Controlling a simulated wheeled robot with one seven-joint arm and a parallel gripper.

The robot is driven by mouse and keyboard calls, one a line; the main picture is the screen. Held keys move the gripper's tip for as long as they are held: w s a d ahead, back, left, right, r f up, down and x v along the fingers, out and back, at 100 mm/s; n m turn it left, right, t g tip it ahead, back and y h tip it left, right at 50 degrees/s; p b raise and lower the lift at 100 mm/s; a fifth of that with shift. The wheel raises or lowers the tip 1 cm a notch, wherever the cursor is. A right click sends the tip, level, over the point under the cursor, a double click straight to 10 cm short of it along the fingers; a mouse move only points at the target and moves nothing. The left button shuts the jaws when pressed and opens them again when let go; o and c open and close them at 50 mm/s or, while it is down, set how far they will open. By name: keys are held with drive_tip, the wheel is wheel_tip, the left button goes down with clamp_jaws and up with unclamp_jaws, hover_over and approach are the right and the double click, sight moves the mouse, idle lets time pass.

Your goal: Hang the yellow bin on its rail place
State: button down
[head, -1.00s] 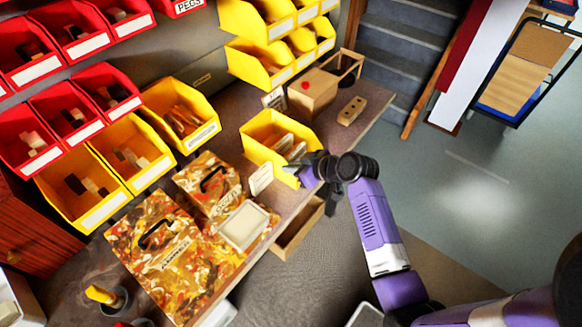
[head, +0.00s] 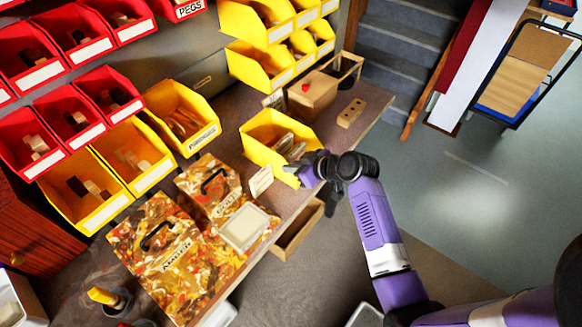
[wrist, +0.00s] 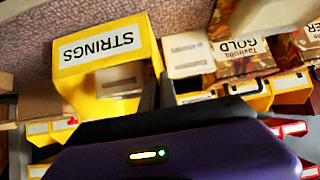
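The yellow bin (head: 262,152) stands on the bench with small packets inside. In the wrist view, where things appear upside down, its front label reads STRINGS (wrist: 100,47). My gripper (head: 296,167) is at the bin's front right corner, low by the bench edge. In the wrist view, dark fingers (wrist: 157,92) show close together beside the label's edge, seemingly at the bin's wall. I cannot tell whether they are closed on it. The rail place is not clearly identifiable.
A pale packet (head: 261,181) stands just left of the bin. Patterned GOLD (head: 209,186) and AMBER (head: 165,255) boxes are further left. Red and yellow bins hang along the back. A wooden box (head: 312,92) and a drilled block (head: 351,111) lie behind right. Open floor is at right.

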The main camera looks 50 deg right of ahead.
drive_tip(key=shift+r+p, duration=0.6)
drive_tip(key=shift+r, duration=0.35)
drive_tip(key=shift+d, duration=0.1)
